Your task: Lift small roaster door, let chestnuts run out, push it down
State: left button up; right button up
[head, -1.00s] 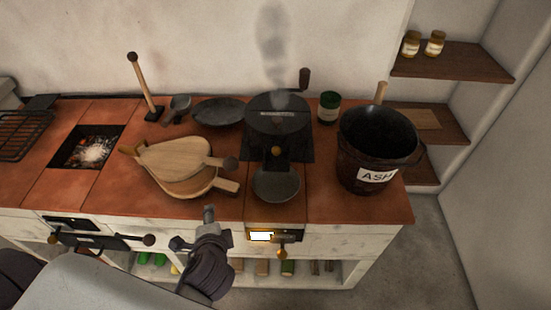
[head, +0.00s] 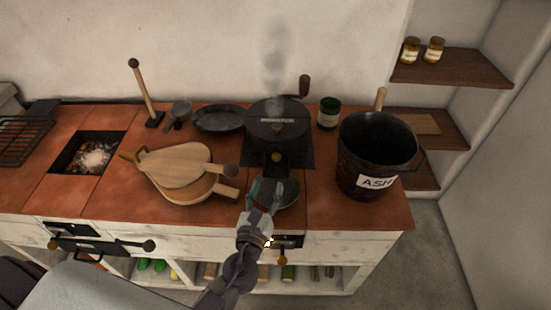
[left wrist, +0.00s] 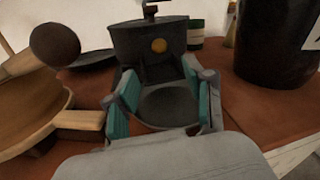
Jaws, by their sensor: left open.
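The dark roaster drum (head: 277,122) stands on the tiled counter with a crank on top and steam above it. Its small door has a round brass knob (head: 277,157) at the front, which also shows in the left wrist view (left wrist: 159,46). The door looks down. A dark shallow pan (head: 289,190) sits below the chute; it looks empty in the left wrist view (left wrist: 167,105). My left gripper (head: 265,188) is open and empty, over the pan, below and in front of the knob. My right gripper is not in view.
A black ash bucket (head: 365,155) stands to the right. Wooden bellows (head: 180,165) lie to the left, their handle ends near my gripper. A dark pan (head: 218,118) and a green jar (head: 329,112) flank the roaster. An ember pit (head: 92,155) is further left.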

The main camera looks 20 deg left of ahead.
aim_at(276, 159)
pick_arm(q)
jog(key=w, duration=0.7)
jog(key=w+a+p, duration=0.1)
jog(key=w, duration=0.2)
jog(key=shift+w, duration=0.25)
grip_shut()
